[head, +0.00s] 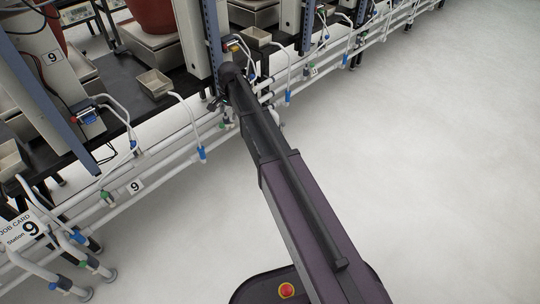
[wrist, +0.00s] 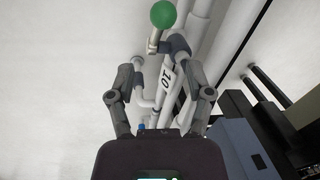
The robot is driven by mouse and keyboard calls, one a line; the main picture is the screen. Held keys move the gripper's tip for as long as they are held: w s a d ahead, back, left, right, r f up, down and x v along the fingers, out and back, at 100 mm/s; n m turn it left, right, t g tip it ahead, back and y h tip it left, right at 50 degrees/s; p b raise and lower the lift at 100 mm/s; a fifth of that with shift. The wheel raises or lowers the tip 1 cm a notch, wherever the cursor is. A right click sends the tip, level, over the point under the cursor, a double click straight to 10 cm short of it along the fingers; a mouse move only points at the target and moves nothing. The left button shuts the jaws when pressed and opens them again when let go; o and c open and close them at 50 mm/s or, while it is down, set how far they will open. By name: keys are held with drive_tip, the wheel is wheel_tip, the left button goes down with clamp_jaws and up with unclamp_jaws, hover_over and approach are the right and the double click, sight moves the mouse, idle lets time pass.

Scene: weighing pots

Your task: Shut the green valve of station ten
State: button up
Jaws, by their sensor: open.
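In the wrist view, a green ball knob (wrist: 162,14) sits on a short white stem at the top of the picture. The stem meets a white pipe at a dark grey-blue fitting, just above a tag reading 10 (wrist: 167,77). My gripper (wrist: 165,66) is open and empty, its two fingers spread either side of the pipe in the picture. The knob shows beyond the fingertips, apart from them. I cannot tell whether the valve is open or shut. In the head view, my arm hides most of the gripper and the pipework there.
In the head view, white pipes (head: 165,160) with blue and green fittings run along the bench front. A station 9 tag (head: 136,186) and job card (head: 27,232) are at left. A small tray (head: 154,84) is on the bench. The pale floor (head: 430,150) at right is clear.

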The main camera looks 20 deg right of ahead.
drive_tip(key=shift+s+d+r+p, duration=0.6)
drive_tip(key=shift+s+r+p, duration=0.05)
drive_tip(key=shift+r+p, duration=5.1)
drive_tip(key=s+d+f+n+b, duration=0.2)
drive_tip(key=s+f+n+b, duration=0.1)
drive_tip(key=s, duration=0.6)
drive_tip(key=s+d+f+n+b, duration=0.3)
drive_tip(key=s, duration=0.6)
drive_tip(key=s+d+f+n+g+h+b, duration=0.1)
drive_tip(key=s+d+f+n+b, duration=0.1)
drive_tip(key=s, duration=0.7)
drive_tip(key=shift+s+d+f+n+b, duration=0.15)
drive_tip(key=shift+f+n+b, duration=0.55)
drive_tip(key=shift+b, duration=0.2)
wheel_tip(320, 180, up, 7)
drive_tip(key=m+t+y+p, duration=0.1)
drive_tip(key=m+t+p, duration=0.1)
drive_tip(key=m+p, duration=0.65)
hover_over(222, 124)
drive_tip(key=s+d+b, duration=0.2)
drive_tip(key=s, duration=0.1)
drive_tip(key=m, duration=0.3)
drive_tip(key=shift+w+a+f, duration=0.1)
drive_tip(key=shift+w+f, duration=0.05)
drive_tip(key=shift+w, duration=0.05)
drive_tip(key=shift+f+b, duration=0.1)
drive_tip(key=shift+b, duration=0.2)
